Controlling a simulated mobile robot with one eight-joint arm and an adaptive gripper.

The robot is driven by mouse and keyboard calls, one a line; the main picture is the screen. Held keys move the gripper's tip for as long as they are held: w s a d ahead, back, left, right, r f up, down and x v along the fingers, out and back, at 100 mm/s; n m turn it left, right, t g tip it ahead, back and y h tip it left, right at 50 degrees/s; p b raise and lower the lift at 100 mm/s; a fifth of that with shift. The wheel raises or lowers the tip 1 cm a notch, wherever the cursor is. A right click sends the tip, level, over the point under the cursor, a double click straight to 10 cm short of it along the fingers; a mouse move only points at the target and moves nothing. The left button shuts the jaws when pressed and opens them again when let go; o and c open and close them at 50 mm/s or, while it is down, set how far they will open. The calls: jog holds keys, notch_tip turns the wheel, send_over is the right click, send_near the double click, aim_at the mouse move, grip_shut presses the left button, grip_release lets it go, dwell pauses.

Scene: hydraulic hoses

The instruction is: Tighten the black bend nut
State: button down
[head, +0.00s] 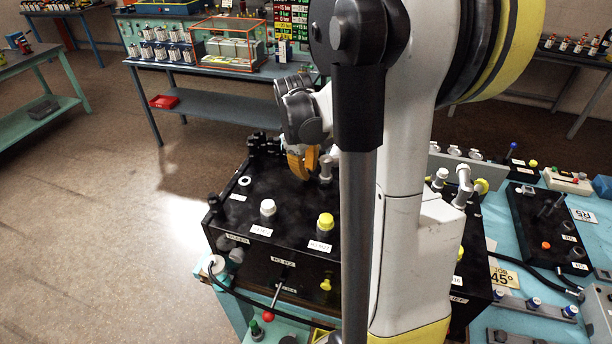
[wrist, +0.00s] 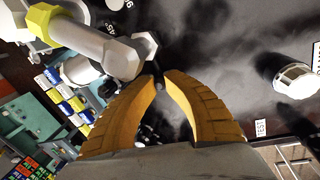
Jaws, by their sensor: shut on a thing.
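My gripper (head: 303,164) has two ribbed orange fingers and reaches down to the back part of a black box top (head: 290,205). In the wrist view the fingertips (wrist: 160,82) are close together, with a small dark piece between them. It looks like the black bend nut, but it is mostly hidden by the fingers and dark against the black top. A pale grey bend fitting with a hex nut (wrist: 145,46) stands right beside the fingertips. In the head view a grey fitting (head: 326,168) stands just right of the fingers.
White (head: 268,208) and yellow (head: 325,222) capped ports stand on the box top in front. Black fittings (head: 262,144) stand at its back left edge. A red-knobbed lever (head: 268,315) sticks out in front. More fittings (head: 464,180) stand to the right. The floor at left is clear.

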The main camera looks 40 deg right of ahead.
aim_at(302, 181)
jog(key=shift+w+d+m, duration=0.15)
jog(key=shift+d+m, duration=0.25)
jog(key=shift+m, duration=0.5)
jog(key=shift+b, duration=0.3)
jog(key=c, duration=1.4)
grip_release()
jog(key=shift+d, duration=0.1)
jog(key=shift+o, duration=0.2)
notch_tip(302, 181, up, 12)
jog(key=a, duration=0.2)
jog(key=shift+a, duration=0.2)
jog(key=shift+f, duration=0.15)
